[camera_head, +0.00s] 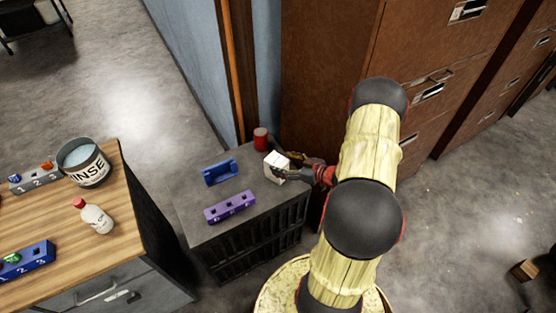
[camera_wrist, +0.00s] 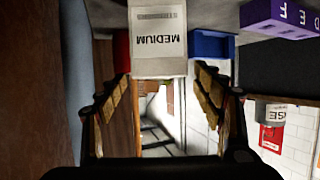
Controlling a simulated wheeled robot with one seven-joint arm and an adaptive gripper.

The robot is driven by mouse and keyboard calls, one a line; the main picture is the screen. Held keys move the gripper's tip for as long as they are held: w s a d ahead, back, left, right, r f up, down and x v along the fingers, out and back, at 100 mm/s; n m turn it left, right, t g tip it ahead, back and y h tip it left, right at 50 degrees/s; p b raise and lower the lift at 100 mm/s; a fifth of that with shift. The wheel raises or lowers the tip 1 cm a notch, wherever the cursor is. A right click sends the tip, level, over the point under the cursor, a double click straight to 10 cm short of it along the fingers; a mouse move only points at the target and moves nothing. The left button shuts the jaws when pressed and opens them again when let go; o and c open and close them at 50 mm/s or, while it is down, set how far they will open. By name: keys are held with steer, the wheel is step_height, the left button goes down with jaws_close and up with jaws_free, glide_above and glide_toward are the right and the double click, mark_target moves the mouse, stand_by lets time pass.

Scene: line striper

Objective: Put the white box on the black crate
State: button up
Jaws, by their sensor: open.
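The white box (camera_head: 275,168) is at the right edge of the black crate's (camera_head: 250,225) grey top and appears to rest on it. In the wrist view the white box (camera_wrist: 158,30), labelled MEDIUM, is upside down at the top centre, just ahead of the fingertips. My gripper (camera_head: 293,163) reaches in from the right beside the box. In the wrist view my gripper (camera_wrist: 163,78) is open, one finger toward each side of the box, with gaps below it. The box's base is out of the wrist frame.
The crate top also bears a red can (camera_head: 261,138), a blue holder (camera_head: 220,171) and a purple lettered block (camera_head: 230,206). A wooden-topped table (camera_head: 60,215) with a bucket (camera_head: 84,162) and bottle (camera_head: 95,216) stands left. Brown cabinets (camera_head: 325,70) rise behind.

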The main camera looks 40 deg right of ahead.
steer(key=p+v, duration=0.2)
steer(key=v, duration=0.6)
steer(key=w+d+r+g+h, duration=0.3)
steer(key=w+d+r+h, duration=0.1)
steer(key=w+r, duration=0.6)
steer(key=a+r+g+h, duration=0.1)
steer(key=a+r+h, duration=0.35)
steer(key=r, duration=0.95)
steer(key=s+a+r+m+g+y, duration=0.1)
steer(key=s+a+r, duration=0.25)
steer(key=a, duration=0.45)
steer(key=s+a+r+m+g+y, duration=0.1)
steer(key=s+a+r, duration=0.1)
steer(key=a+r, duration=0.4)
steer(key=s+a+r+g+y, duration=0.1)
steer(key=s+a+y, duration=0.3)
steer(key=s+a, duration=1.1)
steer(key=a, duration=0.3)
steer(key=shift+a+g, duration=0.3)
steer(key=shift+y, duration=0.25)
steer(key=shift+c, duration=0.2)
